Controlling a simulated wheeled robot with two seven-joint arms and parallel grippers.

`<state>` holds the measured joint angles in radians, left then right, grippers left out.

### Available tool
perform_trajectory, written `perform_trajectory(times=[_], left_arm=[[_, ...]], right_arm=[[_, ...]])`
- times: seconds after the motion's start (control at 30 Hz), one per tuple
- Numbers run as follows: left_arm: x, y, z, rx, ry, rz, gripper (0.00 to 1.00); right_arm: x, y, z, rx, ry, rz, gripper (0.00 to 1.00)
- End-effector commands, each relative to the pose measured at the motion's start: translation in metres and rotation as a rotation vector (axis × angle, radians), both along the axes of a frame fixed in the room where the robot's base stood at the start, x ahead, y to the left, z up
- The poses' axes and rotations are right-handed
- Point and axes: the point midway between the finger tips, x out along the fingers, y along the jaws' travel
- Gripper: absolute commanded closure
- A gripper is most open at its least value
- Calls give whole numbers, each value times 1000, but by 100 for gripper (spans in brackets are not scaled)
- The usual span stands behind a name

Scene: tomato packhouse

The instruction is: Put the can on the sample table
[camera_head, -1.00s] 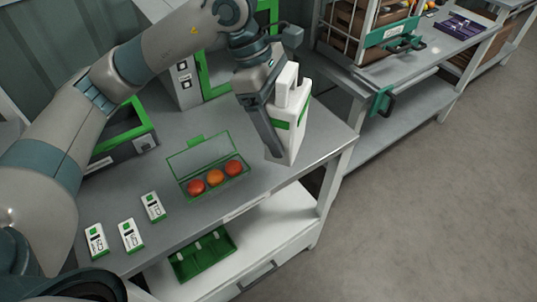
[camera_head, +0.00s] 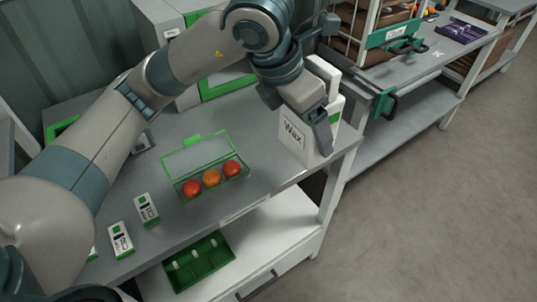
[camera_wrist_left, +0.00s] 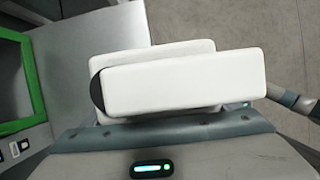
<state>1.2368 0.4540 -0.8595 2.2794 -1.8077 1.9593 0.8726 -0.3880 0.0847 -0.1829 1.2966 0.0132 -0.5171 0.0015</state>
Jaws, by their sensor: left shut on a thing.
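The can (camera_head: 296,137) is a white jerrycan with a "Wax" label and a green patch. My left gripper (camera_head: 322,122) is shut on its upper part. The can is upright at the right end of the grey sample table (camera_head: 238,197); I cannot tell whether its base touches the top. In the left wrist view the can's white top and handle (camera_wrist_left: 185,82) fill the middle, and the fingertips are hidden. My right gripper is not in view.
An open green-edged box (camera_head: 184,170) with three tomatoes lies left of the can. Small white-and-green cartons (camera_head: 146,208) stand near the front edge. A green tray (camera_head: 200,262) is on the lower shelf. Another bench (camera_head: 425,75) stands at the right.

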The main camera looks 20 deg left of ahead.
Motion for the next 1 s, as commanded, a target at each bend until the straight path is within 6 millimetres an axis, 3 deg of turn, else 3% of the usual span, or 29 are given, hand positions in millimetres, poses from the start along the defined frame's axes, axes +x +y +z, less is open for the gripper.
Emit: perform_trajectory(times=[0.63, 1.0], left_arm=[[3, 2, 0, -2, -2, 45, 79], [26, 39, -26, -1, 1, 49, 79]], right_arm=[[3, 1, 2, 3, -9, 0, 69], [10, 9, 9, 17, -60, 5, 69]])
